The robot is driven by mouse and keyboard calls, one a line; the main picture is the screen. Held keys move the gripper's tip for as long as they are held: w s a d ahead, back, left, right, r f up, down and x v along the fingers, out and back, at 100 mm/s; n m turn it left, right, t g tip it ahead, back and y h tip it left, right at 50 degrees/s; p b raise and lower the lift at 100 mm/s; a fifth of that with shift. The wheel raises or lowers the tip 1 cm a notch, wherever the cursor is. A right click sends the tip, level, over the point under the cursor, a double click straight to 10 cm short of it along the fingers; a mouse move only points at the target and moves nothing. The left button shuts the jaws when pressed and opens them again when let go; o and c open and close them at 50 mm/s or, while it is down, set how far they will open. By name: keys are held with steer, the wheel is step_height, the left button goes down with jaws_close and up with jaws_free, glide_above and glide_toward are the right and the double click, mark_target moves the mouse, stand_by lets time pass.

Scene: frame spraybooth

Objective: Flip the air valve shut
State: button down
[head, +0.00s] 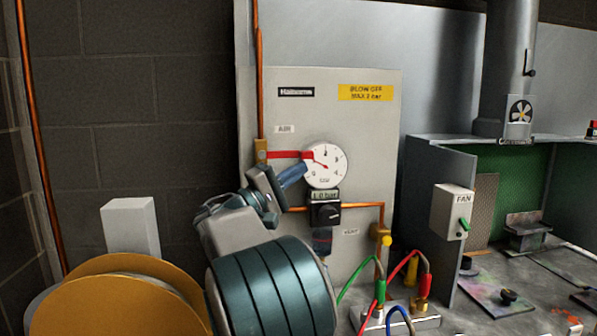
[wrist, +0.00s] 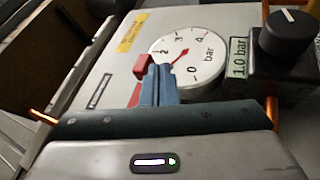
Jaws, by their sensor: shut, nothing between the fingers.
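The air valve has a brass body (head: 262,152) on the copper pipe, under the AIR label. Its red lever (head: 288,154) lies horizontal, pointing right toward the gauge. My gripper (head: 300,170) is shut and empty, its blue fingers just below the lever's free end. In the wrist view, the fingers (wrist: 158,80) overlap the red lever (wrist: 143,66), whose end shows beside the fingertips. I cannot tell whether they touch. The valve body is hidden in the wrist view.
A round gauge (head: 325,165) sits right of the lever, close to my fingers. A black knob (head: 325,212) and a 1.0 bar display (wrist: 239,57) are below it. Coloured hoses (head: 405,265) stand lower right. A fan switch box (head: 452,210) is on the booth wall.

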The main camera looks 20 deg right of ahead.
steer(key=v, duration=0.6)
steer(key=shift+a+b, duration=0.2)
steer(key=shift+b, duration=0.2)
